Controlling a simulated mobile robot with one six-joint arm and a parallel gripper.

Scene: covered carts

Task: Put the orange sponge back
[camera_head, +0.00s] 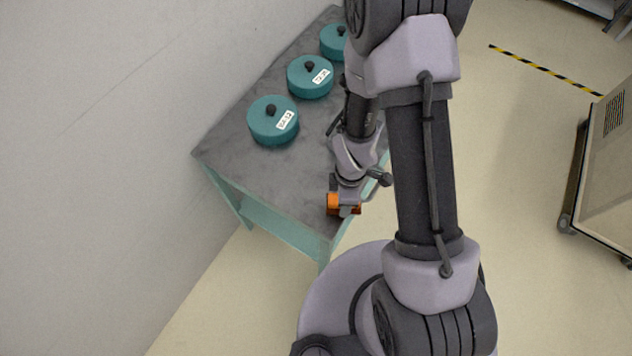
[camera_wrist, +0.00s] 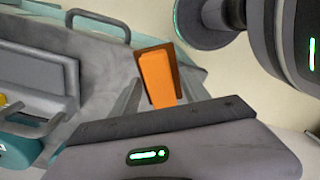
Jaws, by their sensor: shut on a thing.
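The orange sponge (camera_head: 333,203) is at my gripper (camera_head: 345,211), over the near right corner of the grey cart top (camera_head: 230,150). In the wrist view the orange sponge (camera_wrist: 157,78) is a small block between the fingers of my gripper (camera_wrist: 155,92), which is shut on it. I cannot tell whether the sponge touches the surface. Three teal round covers with black knobs stand in a row on the cart: a near one (camera_head: 273,125), a middle one (camera_head: 310,80) and a far one (camera_head: 334,42). The near and middle covers bear white labels. What is under the covers is hidden.
A grey wall (camera_head: 100,120) runs along the cart's left side. The near part of the cart top is clear. A wheeled cart (camera_head: 600,170) stands at the right, and yellow-black tape (camera_head: 540,68) marks the floor. In the wrist view a bent rail (camera_wrist: 98,18) shows.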

